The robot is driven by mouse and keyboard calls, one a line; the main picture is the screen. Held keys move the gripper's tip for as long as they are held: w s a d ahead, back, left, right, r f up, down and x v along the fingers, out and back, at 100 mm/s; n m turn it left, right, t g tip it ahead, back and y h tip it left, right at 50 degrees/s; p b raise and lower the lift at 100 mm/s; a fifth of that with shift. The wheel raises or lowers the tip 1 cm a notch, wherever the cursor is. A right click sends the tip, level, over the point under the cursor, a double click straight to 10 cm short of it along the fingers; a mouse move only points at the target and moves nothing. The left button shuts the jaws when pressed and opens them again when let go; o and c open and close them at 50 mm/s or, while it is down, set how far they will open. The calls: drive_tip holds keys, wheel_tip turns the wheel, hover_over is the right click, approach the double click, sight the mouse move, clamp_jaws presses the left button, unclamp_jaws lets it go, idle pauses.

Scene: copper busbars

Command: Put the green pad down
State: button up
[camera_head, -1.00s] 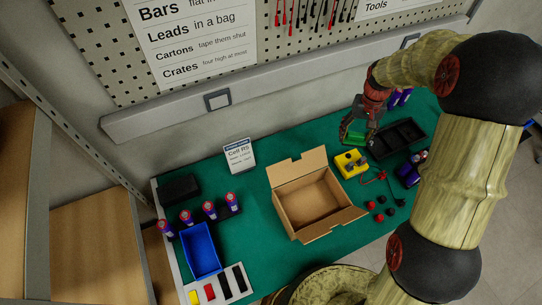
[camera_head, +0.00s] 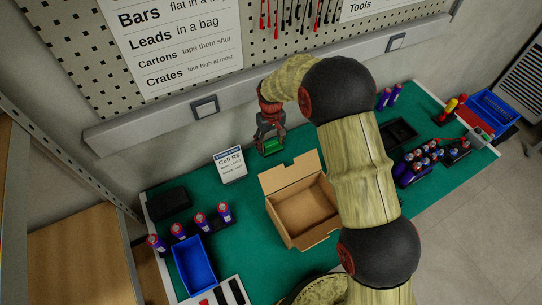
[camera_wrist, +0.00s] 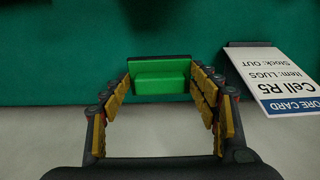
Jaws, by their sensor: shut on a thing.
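The green pad (camera_head: 272,147) is in my gripper (camera_head: 270,141), near the back edge of the green table, behind the open carton. In the wrist view the green pad (camera_wrist: 161,80) sits between the two yellow-padded fingers of my gripper (camera_wrist: 160,84), which are shut on its sides. The pad looks level. I cannot tell whether its underside touches the table or hangs a little above it.
A store card (camera_head: 229,163) stands just left of my gripper; it shows at right in the wrist view (camera_wrist: 275,75). An open carton (camera_head: 302,205) is in front. A blue tray (camera_head: 194,265) and several bottles are at left. Green table (camera_head: 240,205) is bare left of the carton.

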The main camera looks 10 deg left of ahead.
sight(271, 159)
wheel_tip(271, 159, down, 7)
drive_tip(key=shift+r+b, duration=0.1)
drive_tip(key=shift+b, duration=0.55)
drive_tip(key=o, duration=0.9)
drive_tip(key=shift+o, duration=0.5)
